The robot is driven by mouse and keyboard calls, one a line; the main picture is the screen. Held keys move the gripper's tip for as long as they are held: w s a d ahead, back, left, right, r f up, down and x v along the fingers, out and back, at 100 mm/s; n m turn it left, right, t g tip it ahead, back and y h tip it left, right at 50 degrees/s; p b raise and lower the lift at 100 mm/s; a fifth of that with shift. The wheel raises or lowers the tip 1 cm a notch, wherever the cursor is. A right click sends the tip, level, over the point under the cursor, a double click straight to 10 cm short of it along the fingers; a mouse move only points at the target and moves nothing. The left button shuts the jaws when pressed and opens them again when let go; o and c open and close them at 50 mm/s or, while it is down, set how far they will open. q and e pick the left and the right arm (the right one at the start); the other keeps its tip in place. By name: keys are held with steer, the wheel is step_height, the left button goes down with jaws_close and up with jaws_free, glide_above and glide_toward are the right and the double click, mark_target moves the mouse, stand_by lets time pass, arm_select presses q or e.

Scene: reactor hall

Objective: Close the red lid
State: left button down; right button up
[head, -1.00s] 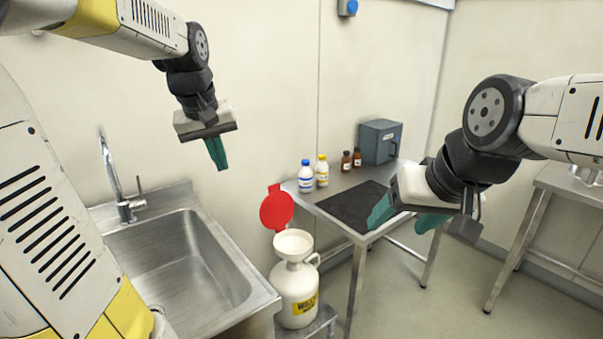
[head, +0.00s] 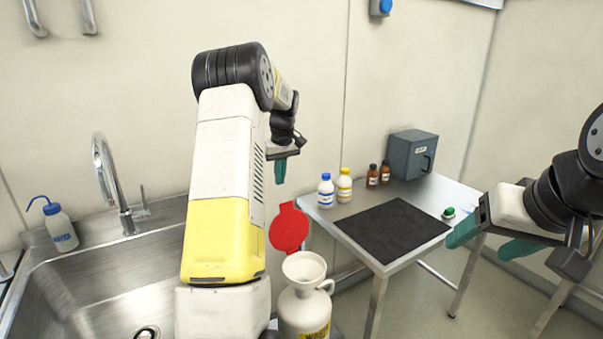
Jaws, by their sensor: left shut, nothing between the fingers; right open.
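The red lid (head: 289,228) stands open and upright at the back of the white funnel (head: 304,267). The funnel sits on top of a white waste jug (head: 306,314) with a yellow label, partly cut off by the lower edge. My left gripper (head: 281,172) is shut and empty, its green fingers pointing down above and behind the lid, apart from it. My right gripper (head: 488,241) is open and empty near the table's right front corner, well to the right of the lid.
A steel sink (head: 75,290) with a tap (head: 113,185) and a wash bottle (head: 58,226) lies left. The steel table (head: 330,217) holds a black mat (head: 392,230), white bottles (head: 326,191), brown bottles (head: 372,176), a grey box (head: 411,155) and a small green-topped item (head: 448,214).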

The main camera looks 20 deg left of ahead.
arm_select(q)
step_height(320, 180, down, 5)
steer(key=s+d, duration=0.2)
stand_by(0.4)
steer(key=shift+d+f, duration=0.1)
steer(key=shift+d, duration=0.05)
